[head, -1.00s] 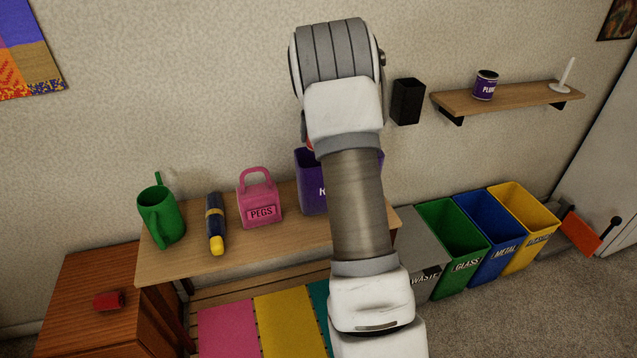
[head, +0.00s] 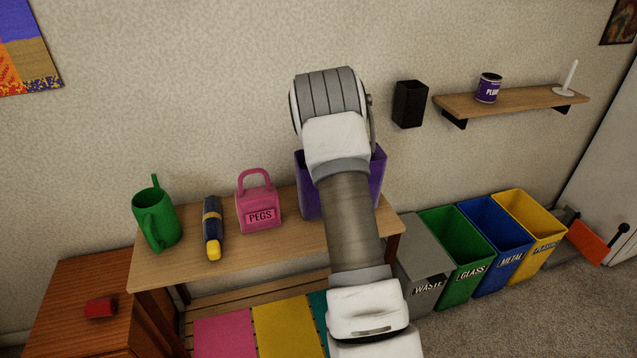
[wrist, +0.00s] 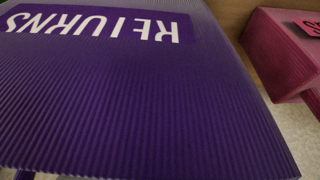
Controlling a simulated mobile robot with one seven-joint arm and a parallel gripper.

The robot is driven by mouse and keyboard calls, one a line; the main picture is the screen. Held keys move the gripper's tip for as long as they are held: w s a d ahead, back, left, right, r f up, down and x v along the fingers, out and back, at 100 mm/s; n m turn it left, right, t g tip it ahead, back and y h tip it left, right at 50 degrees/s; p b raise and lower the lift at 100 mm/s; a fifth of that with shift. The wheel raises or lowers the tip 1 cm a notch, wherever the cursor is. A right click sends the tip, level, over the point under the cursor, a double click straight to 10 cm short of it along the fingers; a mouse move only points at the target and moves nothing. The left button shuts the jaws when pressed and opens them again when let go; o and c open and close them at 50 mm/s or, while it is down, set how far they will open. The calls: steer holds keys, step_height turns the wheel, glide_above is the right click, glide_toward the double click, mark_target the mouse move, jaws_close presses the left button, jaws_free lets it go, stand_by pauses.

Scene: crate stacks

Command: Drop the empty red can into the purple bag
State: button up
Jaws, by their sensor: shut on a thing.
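The purple bag (head: 307,186) stands on the wooden bench against the wall, partly hidden behind my arm. In the wrist view its ribbed purple side (wrist: 140,100) with the word RETURNS, seen upside down, fills most of the picture at close range. My gripper is hidden behind my arm in the head view, at the bag, and its fingers cannot be made out in the wrist view. No red can shows at the bag now; whatever my gripper holds is hidden.
A small red cylinder (head: 101,308) lies on the cabinet. Several bins, including the grey WASTE bin (head: 424,270), stand right. A shelf (head: 520,100) is above.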

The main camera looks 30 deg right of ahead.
steer(key=shift+f+b, duration=0.5)
steer(key=shift+f, duration=0.1)
steer(key=o, duration=1.3)
steer(key=shift+r, duration=0.2)
